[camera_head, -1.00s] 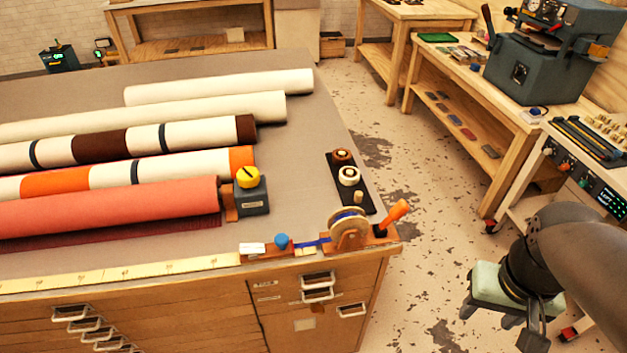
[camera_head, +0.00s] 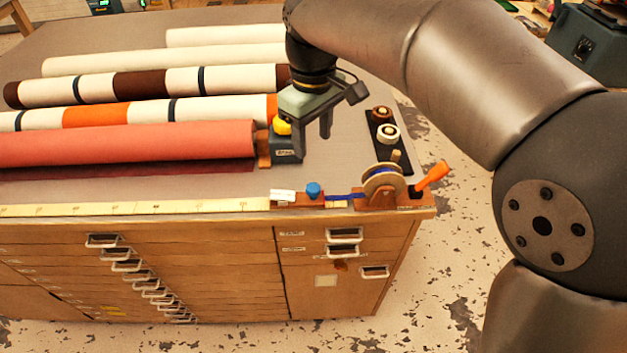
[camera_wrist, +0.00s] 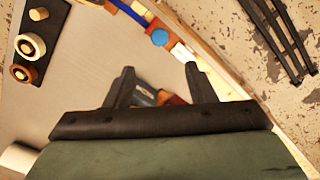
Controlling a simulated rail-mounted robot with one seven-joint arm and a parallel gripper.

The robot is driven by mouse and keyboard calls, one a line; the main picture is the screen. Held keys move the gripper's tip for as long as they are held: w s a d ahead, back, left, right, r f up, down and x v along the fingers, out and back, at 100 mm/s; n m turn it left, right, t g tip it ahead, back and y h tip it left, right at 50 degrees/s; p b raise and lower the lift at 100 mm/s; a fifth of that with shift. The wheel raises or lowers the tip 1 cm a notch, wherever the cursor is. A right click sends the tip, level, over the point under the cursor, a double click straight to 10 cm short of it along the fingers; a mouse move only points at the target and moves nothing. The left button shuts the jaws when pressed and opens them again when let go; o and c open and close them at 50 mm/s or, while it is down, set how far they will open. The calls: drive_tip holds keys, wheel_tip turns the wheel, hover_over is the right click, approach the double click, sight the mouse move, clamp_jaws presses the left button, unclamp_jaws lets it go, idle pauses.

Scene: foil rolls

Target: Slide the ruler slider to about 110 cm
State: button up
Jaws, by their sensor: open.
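The yellow ruler (camera_head: 130,208) runs along the table's front edge. At its right end sits the slider, with a blue knob (camera_head: 313,190) and a white label plate (camera_head: 283,196). The knob also shows in the wrist view (camera_wrist: 160,37), beyond the fingertips, with the white plate (camera_wrist: 183,53) beside it. My gripper (camera_head: 314,132) is open and empty above the table, behind the slider and apart from it. In the wrist view my gripper (camera_wrist: 159,70) shows both fingers spread. The ruler's numbers are too small to read.
A dark box with a yellow knob (camera_head: 283,126) stands just below my gripper. Several rolls, including a red roll (camera_head: 130,142), lie to the left. A wooden reel (camera_head: 384,183), an orange handle (camera_head: 433,175) and a black tray (camera_head: 379,150) stand to the right.

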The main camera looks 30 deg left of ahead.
sight(313, 187)
wheel_tip(313, 187, down, 13)
drive_tip(key=shift+f+p, duration=0.1)
drive_tip(key=shift+p, duration=0.3)
clamp_jaws()
